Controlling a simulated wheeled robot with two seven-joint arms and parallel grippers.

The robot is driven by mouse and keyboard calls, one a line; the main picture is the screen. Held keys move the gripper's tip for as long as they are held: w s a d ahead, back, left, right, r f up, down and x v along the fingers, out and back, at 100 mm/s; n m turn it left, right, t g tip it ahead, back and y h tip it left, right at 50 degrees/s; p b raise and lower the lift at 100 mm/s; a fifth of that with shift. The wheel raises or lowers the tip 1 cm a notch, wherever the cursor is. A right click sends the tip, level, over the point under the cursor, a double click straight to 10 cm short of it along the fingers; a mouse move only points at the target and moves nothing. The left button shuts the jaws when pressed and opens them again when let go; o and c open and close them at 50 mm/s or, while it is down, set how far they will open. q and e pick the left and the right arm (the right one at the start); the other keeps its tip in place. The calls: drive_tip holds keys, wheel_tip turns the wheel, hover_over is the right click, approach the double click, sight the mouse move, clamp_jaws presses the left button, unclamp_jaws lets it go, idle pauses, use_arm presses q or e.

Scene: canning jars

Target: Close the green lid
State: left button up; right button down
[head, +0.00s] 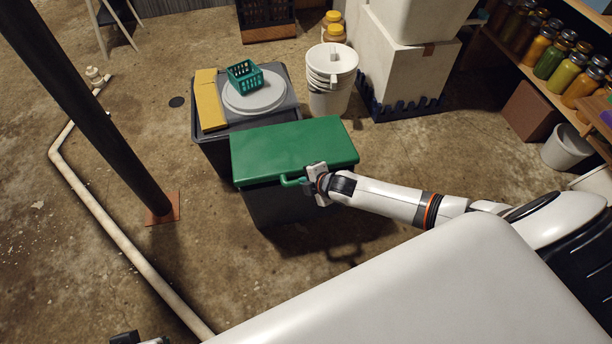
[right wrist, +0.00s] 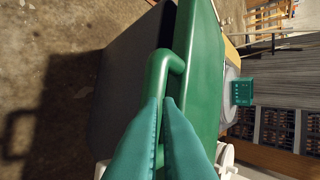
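The green lid (head: 290,148) lies over the top of a dark bin (head: 275,205) in the head view, with its green handle (head: 291,182) on the near edge. In the right wrist view the lid (right wrist: 204,70) shows edge-on beside the grey bin wall (right wrist: 125,85), with a narrow dark wedge between them near the top. My right gripper (head: 312,186) is at the handle. Its teal fingers (right wrist: 162,101) are close together around the handle bar (right wrist: 157,72), partly hiding it. A small part of my left arm (head: 138,339) shows at the bottom edge; its fingers cannot be made out.
Behind the green-lidded bin stands a grey-lidded bin (head: 287,105) with a yellow board (head: 209,100) and a teal basket (head: 244,75) on it. White buckets (head: 331,75) and white boxes (head: 405,75) stand behind. A dark post (head: 100,115) rises at left; floor in front is clear.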

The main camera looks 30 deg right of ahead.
use_arm(q)
drive_tip(key=w+t, duration=0.1)
drive_tip(key=w+d+t, duration=0.1)
drive_tip(key=w, duration=0.1)
drive_tip(key=w+t+b, duration=0.1)
drive_tip(key=w, duration=0.1)
drive_tip(key=shift+d+r+h, duration=0.3)
drive_tip(key=shift+r+h, duration=0.05)
drive_tip(key=shift+h, duration=0.05)
use_arm(e)
drive_tip(key=f, duration=0.3)
drive_tip(key=shift+s+f, duration=0.25)
drive_tip(key=shift+s, duration=0.05)
use_arm(q)
drive_tip(key=shift+s, duration=0.15)
drive_tip(key=s+a+g+p, duration=0.2)
drive_tip(key=s+g+p, duration=0.1)
drive_tip(key=s, duration=0.2)
wheel_tip(320, 180, down, 15)
drive_tip(key=g+p, duration=0.1)
drive_tip(key=p, duration=0.3)
drive_tip(key=shift+f+y+p, duration=0.2)
drive_tip(key=shift+y+p, duration=0.15)
drive_tip(key=shift+y, duration=0.05)
use_arm(e)
drive_tip(key=a+v, duration=0.1)
drive_tip(key=v, duration=1.2)
use_arm(q)
drive_tip(key=shift+d, duration=0.1)
